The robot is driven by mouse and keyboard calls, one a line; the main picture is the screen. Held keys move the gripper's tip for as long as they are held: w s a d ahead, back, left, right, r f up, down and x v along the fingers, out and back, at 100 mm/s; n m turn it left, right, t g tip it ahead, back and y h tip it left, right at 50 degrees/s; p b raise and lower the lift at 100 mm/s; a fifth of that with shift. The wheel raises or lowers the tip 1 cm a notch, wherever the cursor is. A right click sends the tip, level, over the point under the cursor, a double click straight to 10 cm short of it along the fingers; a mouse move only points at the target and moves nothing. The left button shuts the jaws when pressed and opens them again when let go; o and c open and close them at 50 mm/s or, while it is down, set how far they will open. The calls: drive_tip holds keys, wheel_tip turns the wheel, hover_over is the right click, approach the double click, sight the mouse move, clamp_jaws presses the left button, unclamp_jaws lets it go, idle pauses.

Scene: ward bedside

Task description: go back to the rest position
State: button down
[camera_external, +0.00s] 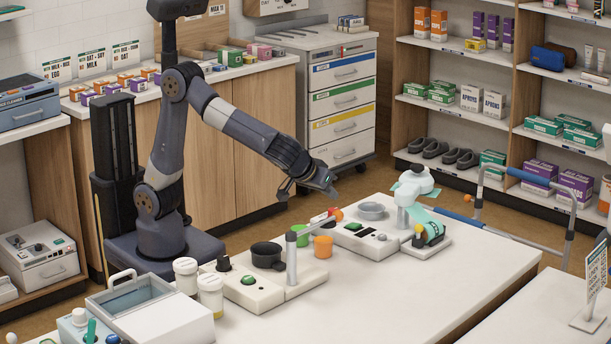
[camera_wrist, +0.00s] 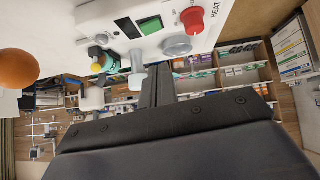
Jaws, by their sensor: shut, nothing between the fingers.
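My gripper (camera_external: 331,190) is at the end of the outstretched arm in the external view. In the wrist view a white device with a red knob (camera_wrist: 192,19) marked HEAT and a green-lit display (camera_wrist: 150,25) appears at the top, and a dark part of my own body fills the bottom.
A white device with a teal roll (camera_external: 430,234) is at right. A drawer cart (camera_external: 345,97) stands behind. Air around the gripper looks clear.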

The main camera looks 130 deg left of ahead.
drive_tip(key=x, duration=0.3)
drive_tip(key=p+x, duration=0.1)
drive_tip(key=x, duration=0.3)
drive_tip(key=shift+w+f, duration=0.1)
drive_tip(key=shift+w, duration=0.15)
drive_tip(key=shift+w+a+r+p, duration=0.2)
drive_tip(key=shift+r+p, duration=0.1)
drive_tip(key=shift+p, duration=0.25)
drive_tip(key=p, duration=0.1)
drive_tip(key=t+p, duration=0.1)
drive_tip(key=shift+w+d+r+p, duration=0.2)
drive_tip(key=shift+w+r+p, duration=0.1)
drive_tip(key=shift+w+r, duration=0.05)
drive_tip(key=b+v, duration=0.2)
drive_tip(key=v, duration=0.5)
drive_tip(key=shift+d+n, duration=0.3)
drive_tip(key=shift+d, duration=0.1)
drive_tip(key=shift+s+r, duration=0.1)
drive_tip(key=shift+r, duration=0.05)
